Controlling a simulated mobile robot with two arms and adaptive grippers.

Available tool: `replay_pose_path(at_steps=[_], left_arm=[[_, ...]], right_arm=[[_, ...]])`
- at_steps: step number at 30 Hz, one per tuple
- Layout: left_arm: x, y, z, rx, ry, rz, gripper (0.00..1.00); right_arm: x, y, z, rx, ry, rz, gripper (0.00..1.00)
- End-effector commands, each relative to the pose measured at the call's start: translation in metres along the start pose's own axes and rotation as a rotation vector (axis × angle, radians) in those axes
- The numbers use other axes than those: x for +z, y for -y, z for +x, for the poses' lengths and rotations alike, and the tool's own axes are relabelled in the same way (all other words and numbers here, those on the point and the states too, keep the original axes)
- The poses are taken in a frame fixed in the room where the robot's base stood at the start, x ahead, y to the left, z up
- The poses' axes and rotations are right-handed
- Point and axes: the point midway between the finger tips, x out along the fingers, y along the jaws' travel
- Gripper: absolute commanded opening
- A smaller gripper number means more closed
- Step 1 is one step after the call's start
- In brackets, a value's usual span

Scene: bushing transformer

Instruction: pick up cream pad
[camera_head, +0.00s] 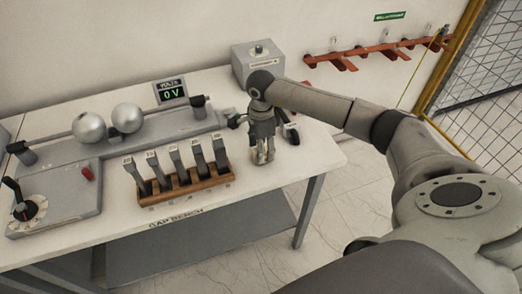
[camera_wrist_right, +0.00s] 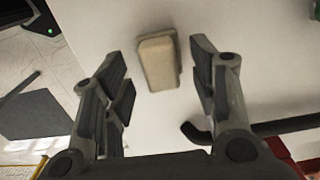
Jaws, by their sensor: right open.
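The cream pad (camera_wrist_right: 158,64) is a small beige block with rounded edges, lying on the white bench top (camera_wrist_right: 265,60) in the right wrist view. My right gripper (camera_wrist_right: 161,78) is open, with one finger on each side of the pad and a visible gap to both. In the head view my right gripper (camera_head: 262,157) points down over the right end of the bench. It mostly hides the pad there, and I cannot tell its exact height above the bench. My left gripper is not in view.
A rack of upright gauges (camera_head: 180,188) stands left of my right gripper. A grey box (camera_head: 258,60) is behind it. A dark curved handle (camera_wrist_right: 200,134) lies near the right finger in the wrist view. Two metal spheres (camera_head: 108,122) and a voltage display (camera_head: 171,91) are further left.

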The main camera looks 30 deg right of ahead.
Motion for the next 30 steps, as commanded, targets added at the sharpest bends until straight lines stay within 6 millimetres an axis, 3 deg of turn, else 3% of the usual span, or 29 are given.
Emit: replay_pose_path(at_steps=[4,12,23,30], left_arm=[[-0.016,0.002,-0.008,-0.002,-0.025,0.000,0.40],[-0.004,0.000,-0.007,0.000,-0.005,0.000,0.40],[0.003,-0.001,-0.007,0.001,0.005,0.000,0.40],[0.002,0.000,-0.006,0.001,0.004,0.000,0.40]], right_arm=[[0.000,0.000,0.015,0.001,0.000,0.001,0.54],[0.001,0.001,0.018,-0.001,0.001,0.000,0.52],[0.000,0.001,0.018,-0.001,0.000,0.000,0.06],[0.000,0.001,0.018,-0.002,0.001,0.000,0.05]])
